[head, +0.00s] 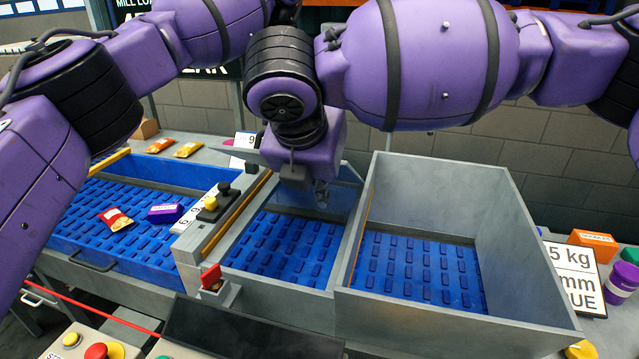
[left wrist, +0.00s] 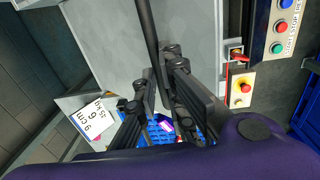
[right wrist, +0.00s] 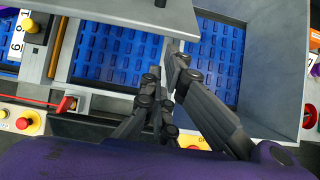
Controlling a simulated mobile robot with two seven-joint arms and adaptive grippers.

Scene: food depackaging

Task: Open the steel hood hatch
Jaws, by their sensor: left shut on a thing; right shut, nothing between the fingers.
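In the left wrist view my left gripper (left wrist: 161,78) is shut around a long dark bar (left wrist: 150,35) that runs across a large grey steel panel (left wrist: 105,40). The panel looks like the hood hatch, but its hinge and full outline are out of view. The left gripper does not show in the head view. My right gripper (head: 320,190) points down by the middle blue belt section, just left of the grey open-topped bin. It is shut and empty. The right wrist view shows its fingers (right wrist: 166,72) by the edge of a grey plate (right wrist: 130,12).
The grey bin (head: 520,240) has high walls over a blue belt (head: 420,270). The left belt (head: 85,230) carries a red packet (head: 115,219) and a purple packet (head: 165,213). A red switch (head: 211,278) stands at the front. The middle belt (head: 285,245) is clear.

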